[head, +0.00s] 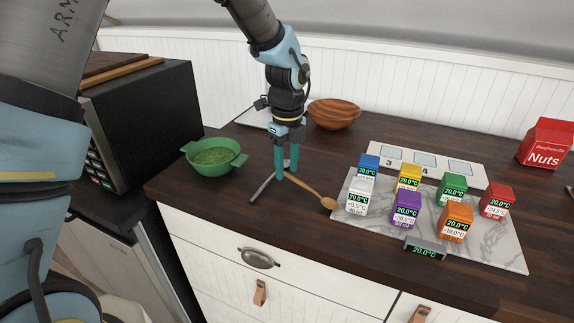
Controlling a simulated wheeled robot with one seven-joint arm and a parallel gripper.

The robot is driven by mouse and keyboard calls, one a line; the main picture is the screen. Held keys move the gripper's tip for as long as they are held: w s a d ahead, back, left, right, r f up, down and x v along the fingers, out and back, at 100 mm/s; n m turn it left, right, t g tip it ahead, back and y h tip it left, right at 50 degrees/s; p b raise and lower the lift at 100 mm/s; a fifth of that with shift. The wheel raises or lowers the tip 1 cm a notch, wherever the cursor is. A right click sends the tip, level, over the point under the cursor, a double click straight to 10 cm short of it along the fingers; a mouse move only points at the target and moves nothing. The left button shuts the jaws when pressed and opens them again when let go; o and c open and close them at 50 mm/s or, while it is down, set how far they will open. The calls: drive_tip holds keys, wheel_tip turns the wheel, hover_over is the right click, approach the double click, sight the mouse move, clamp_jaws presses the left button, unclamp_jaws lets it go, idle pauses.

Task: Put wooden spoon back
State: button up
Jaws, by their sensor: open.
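The wooden spoon (312,191) lies on the dark wood counter (300,227), its bowl end toward the front right and its handle running back left to my gripper. My gripper (287,174) points down with its teal fingers apart, low over the handle end. The fingers partly hide that end, and I cannot tell whether they touch it. A thin grey metal piece (262,187), perhaps a rest, stands just left of the fingers. Whether the handle touches it is unclear.
A green pot (214,168) with green contents stands left, beside a black microwave (145,120). A wooden bowl (334,114) is behind my gripper. Several coloured cubes with displays stand on a marble board (487,244) at right. A red Nuts box (546,143) is far right.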

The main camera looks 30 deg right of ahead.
wheel_tip(320, 180, up, 13)
drive_tip(key=b, duration=0.2)
idle(0.3)
drive_tip(key=w+a+f+n, duration=0.2)
drive_tip(key=w+a+n, duration=0.2)
drive_tip(key=a+n, duration=0.55)
drive_tip(key=w+a+f+n, duration=0.2)
drive_tip(key=w+a+n, duration=0.3)
drive_tip(key=a, duration=0.7)
drive_tip(key=s+a+f+n, duration=0.2)
drive_tip(key=a+n, duration=0.7)
drive_tip(key=s+a+f+n+t, duration=0.1)
drive_tip(key=s+a+f+n, duration=0.1)
drive_tip(key=a+n, duration=0.7)
drive_tip(key=shift+s+a+f, duration=0.3)
drive_tip(key=shift+s, duration=0.45)
